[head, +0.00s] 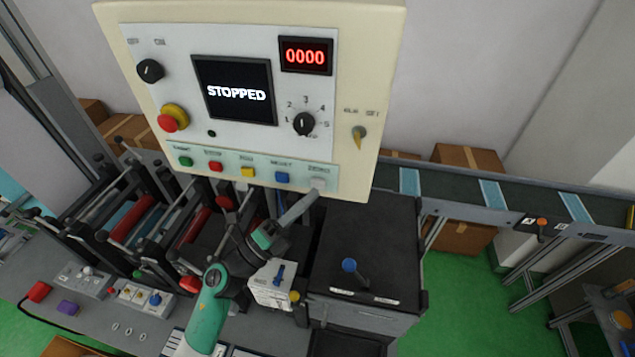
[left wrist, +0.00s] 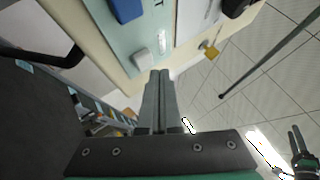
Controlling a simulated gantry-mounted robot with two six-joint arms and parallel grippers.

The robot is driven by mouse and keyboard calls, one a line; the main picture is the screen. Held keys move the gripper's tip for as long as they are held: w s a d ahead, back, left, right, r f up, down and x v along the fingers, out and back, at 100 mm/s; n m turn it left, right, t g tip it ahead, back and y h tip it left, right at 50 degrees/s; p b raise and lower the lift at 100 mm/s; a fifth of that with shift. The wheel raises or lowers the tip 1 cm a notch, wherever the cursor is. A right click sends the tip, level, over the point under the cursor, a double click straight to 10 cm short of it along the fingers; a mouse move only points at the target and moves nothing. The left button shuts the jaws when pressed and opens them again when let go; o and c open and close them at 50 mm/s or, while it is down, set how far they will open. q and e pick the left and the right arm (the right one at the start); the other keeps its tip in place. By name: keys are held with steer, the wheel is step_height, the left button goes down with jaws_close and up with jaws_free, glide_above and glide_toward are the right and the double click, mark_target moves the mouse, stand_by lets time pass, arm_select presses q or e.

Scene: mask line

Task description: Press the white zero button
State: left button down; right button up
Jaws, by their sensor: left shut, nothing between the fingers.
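The white zero button (head: 318,183) is at the right end of the pale green button strip on the control panel. It also shows in the left wrist view (left wrist: 141,58) as a white block on the strip. My left gripper (head: 314,194) is shut and empty, its fingertips just below the white button in the head view. In the left wrist view the closed fingers (left wrist: 160,76) point toward the panel's edge, close beside the button; whether they touch it I cannot tell. What seems to be my right gripper (left wrist: 295,138) is small at the lower right of the left wrist view.
The strip also has a blue button (head: 282,177), a yellow button (head: 248,172), a red button (head: 216,166) and a green button (head: 186,161). The screen (head: 234,90) reads STOPPED and the red counter (head: 305,56) reads 0000. A dark machine cabinet (head: 365,240) stands below.

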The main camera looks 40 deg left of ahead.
arm_select(q)
steer(key=shift+s+d+p, duration=0.2)
steer(key=shift+s+d, duration=0.25)
steer(key=shift+s, duration=0.25)
steer(key=shift+s+d+p, duration=0.25)
steer(key=shift+s+d, duration=0.25)
steer(key=shift+s, duration=0.25)
steer(key=shift+s+d+p, duration=0.2)
steer(key=shift+s+d, duration=0.25)
steer(key=shift+s, duration=0.25)
steer(key=shift+d, duration=0.1)
